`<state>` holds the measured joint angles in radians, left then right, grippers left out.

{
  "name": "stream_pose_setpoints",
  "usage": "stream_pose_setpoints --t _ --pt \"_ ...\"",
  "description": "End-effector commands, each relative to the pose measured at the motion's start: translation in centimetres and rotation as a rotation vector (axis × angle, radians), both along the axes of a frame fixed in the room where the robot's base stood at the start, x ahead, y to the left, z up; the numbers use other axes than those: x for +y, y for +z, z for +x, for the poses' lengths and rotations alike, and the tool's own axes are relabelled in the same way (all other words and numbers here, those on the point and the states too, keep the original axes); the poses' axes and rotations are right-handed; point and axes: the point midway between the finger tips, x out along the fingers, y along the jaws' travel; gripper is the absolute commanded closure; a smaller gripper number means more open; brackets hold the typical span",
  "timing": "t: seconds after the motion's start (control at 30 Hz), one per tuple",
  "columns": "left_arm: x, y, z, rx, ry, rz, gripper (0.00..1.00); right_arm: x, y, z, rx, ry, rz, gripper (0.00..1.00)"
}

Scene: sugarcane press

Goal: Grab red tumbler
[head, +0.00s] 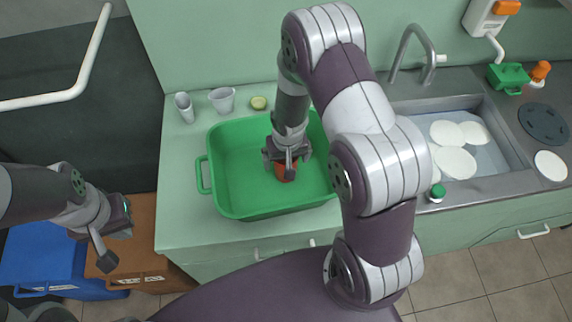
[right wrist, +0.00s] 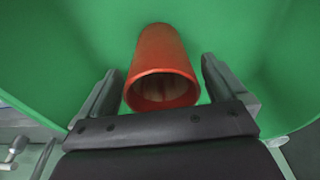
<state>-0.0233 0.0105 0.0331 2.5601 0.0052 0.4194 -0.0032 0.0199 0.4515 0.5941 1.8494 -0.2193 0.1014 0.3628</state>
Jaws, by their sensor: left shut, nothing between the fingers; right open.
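The red tumbler (head: 286,170) is inside the green tub (head: 232,207) on the counter, mostly hidden under my right gripper (head: 287,160) in the head view. In the right wrist view the tumbler (right wrist: 162,68) lies against green, its open mouth facing the camera. My right gripper (right wrist: 155,95) is open, with one finger on each side of the tumbler's mouth; gaps show on both sides. My left gripper (head: 112,235) is shut and empty, away at the left, above the brown bin.
Grey cups (head: 222,100) and a small green item (head: 259,103) stand behind the tub. A sink (head: 496,150) with white plates (head: 456,162) is at the right. A green-capped jar (head: 437,192) stands by its edge. Blue (head: 45,262) and brown (head: 140,240) bins are at left.

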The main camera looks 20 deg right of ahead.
Motion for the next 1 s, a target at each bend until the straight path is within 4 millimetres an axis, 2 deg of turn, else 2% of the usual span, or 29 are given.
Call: stream_pose_setpoints --t 0.1,0.27,0.3,0.47,0.77,0.9,1.0 --pt "0.0 -0.3 0.0 0.001 0.0 0.0 1.0 0.0 -1.1 0.2 -0.001 -0.001 0.0 0.02" --pt "0.0 -0.3 0.0 0.0 0.0 0.0 1.0 0.0 -1.0 0.2 -0.001 0.0 0.0 0.02" --pt "0.0 -0.3 0.0 0.0 0.0 0.0 1.0 0.0 -1.0 0.2 -0.001 0.0 0.0 0.05" --pt "0.0 -0.3 0.0 0.0 0.0 0.0 1.0 0.0 -1.0 0.2 -0.001 0.0 0.0 0.57" --pt "0.0 -0.1 0.0 0.0 0.0 0.0 1.0 0.0 -0.5 0.2 -0.002 -0.001 0.0 0.58" --pt "0.0 0.8 0.0 0.0 0.0 0.0 1.0 0.0 2.4 0.2 -0.005 -0.002 0.0 0.58" --pt "0.0 0.7 0.0 0.0 0.0 0.0 1.0 0.0 4.9 0.3 -0.007 -0.001 0.0 0.58"
